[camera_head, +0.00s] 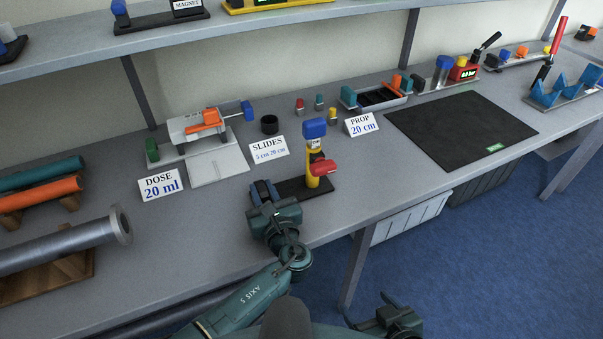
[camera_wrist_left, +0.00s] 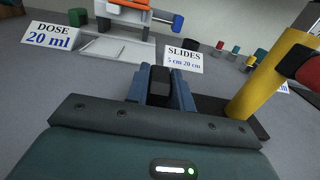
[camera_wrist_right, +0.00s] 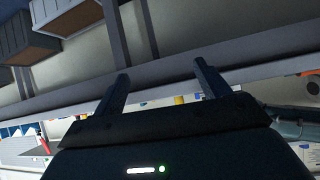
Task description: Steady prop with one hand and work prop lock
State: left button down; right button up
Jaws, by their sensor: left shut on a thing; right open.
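The prop (camera_head: 315,165) stands upright on a black base (camera_head: 322,190), with a yellow column, a blue top (camera_head: 314,128) and a red lever (camera_head: 323,168) on its right side. In the left wrist view its yellow column (camera_wrist_left: 270,78) and part of the red lever are at the right edge. My left gripper (camera_head: 263,192) is at the left end of the base, shut on a black block (camera_wrist_left: 160,85), left of the column. My right gripper (camera_head: 366,306) is open and empty, in front of and below the table's front edge. It also shows open in the right wrist view (camera_wrist_right: 161,76).
The "PROP 20 cm" card (camera_head: 361,124) stands behind and to the right, with a black mat (camera_head: 460,130) beyond. The "SLIDES" card (camera_head: 268,147) and small coloured pieces stand behind the prop. A metal tube (camera_head: 65,245) lies at left.

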jog(key=shift+o, duration=0.2)
jog(key=w+a+r+t+y, duration=0.1)
jog(key=w+a+r+t, duration=0.1)
jog(key=w+r, duration=0.6)
jog(key=shift+w+n, duration=0.4)
jog(key=shift+w, duration=0.15)
jog(key=n+t+y, duration=0.1)
jog(key=t+y, duration=0.1)
send_near(321, 162)
jog(key=x, duration=1.1)
jog(key=shift+w+d+f, duration=0.1)
jog(key=shift+f, duration=0.2)
jog(key=c, duration=1.2)
jog(key=shift+o, duration=0.2)
jog(key=shift+m+y, duration=0.4)
jog(key=shift+m, duration=1.1)
jog(key=shift+d, duration=0.1)
